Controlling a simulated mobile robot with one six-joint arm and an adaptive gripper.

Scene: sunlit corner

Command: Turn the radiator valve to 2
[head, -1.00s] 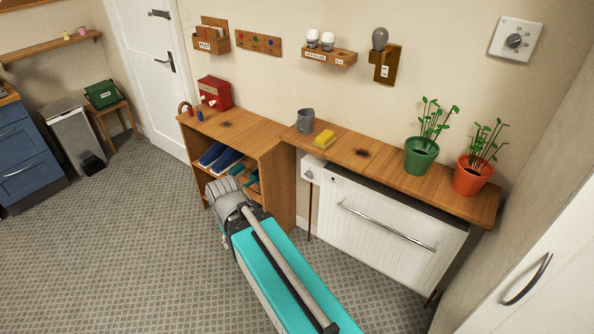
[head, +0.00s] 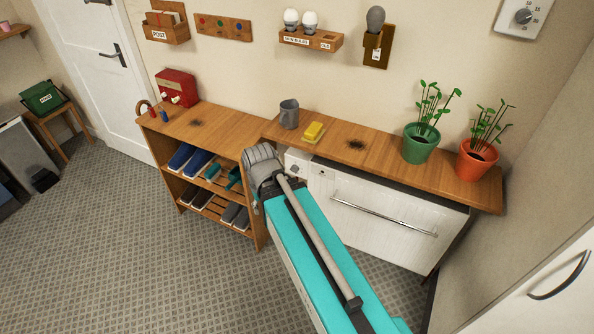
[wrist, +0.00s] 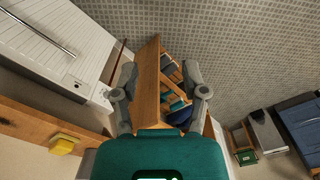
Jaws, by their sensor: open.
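The radiator (head: 375,215) is a white ribbed panel with a rail, under the wooden shelf. Its white valve (head: 298,162) is at the panel's upper left end, partly covered by my arm; its number marks cannot be read. In the wrist view the radiator (wrist: 55,50) fills the upper left, and the white valve area (wrist: 102,97) shows beside my left finger. My gripper (wrist: 160,76) is open and empty, its fingers apart with the shoe rack visible beyond them. The head view does not show the fingers clearly.
A wooden shoe rack (head: 222,142) stands left of the radiator. On the shelf (head: 385,163) are a grey mug (head: 289,114), a yellow sponge (head: 314,132), a green plant pot (head: 419,144) and an orange plant pot (head: 476,160). Free floor lies at left.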

